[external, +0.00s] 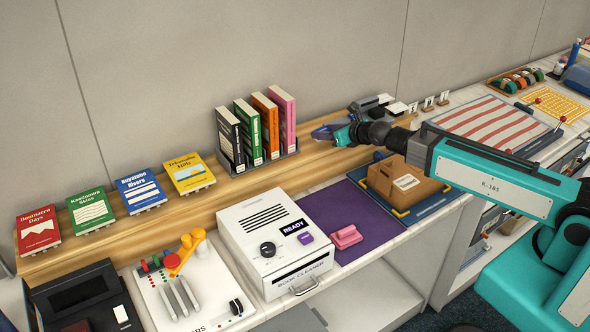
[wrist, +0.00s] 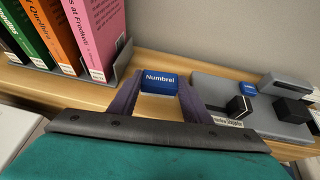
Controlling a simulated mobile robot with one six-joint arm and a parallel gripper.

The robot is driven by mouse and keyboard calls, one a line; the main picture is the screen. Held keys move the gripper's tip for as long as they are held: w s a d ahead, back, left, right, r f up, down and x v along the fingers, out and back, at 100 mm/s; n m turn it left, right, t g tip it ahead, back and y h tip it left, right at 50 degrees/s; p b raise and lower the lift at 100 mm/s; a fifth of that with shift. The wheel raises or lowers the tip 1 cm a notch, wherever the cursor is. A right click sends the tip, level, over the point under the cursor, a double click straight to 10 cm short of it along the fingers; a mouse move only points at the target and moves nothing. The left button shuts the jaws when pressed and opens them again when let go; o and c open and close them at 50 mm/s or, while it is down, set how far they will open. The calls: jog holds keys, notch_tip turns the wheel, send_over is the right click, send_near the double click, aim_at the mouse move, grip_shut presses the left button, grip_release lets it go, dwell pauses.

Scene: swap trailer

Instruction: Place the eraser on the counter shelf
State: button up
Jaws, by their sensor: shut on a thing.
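My gripper (external: 328,131) is over the wooden counter shelf (external: 228,207), just right of the rack of upright books. In the wrist view its purple fingers (wrist: 158,88) are shut on a small blue block (wrist: 159,83) with the white label "Numbrel", which appears to be the eraser. Wood shows around the block; I cannot tell whether it touches the shelf. In the external view the block is too small and hidden by the fingers to make out clearly.
A book rack (wrist: 106,72) stands close on the left. A grey tray (wrist: 210,88) with small black and blue pieces lies close on the right. A brown parcel (external: 400,182) and a pink object (external: 346,237) are on the lower counter. The wall is behind.

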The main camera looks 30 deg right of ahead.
jog(key=shift+f, duration=1.4)
jog(key=shift+f, duration=0.1)
jog(key=o, duration=1.2)
jog(key=shift+s, duration=0.1)
jog(key=shift+v, duration=1.3)
notch_tip(320, 180, up, 7)
jog(key=b, duration=0.2)
send_over(325, 148)
jog(key=s, duration=0.3)
jog(key=shift+w+d+r, duration=0.15)
jog(key=shift+d+r, duration=0.05)
jog(key=shift+r, duration=0.05)
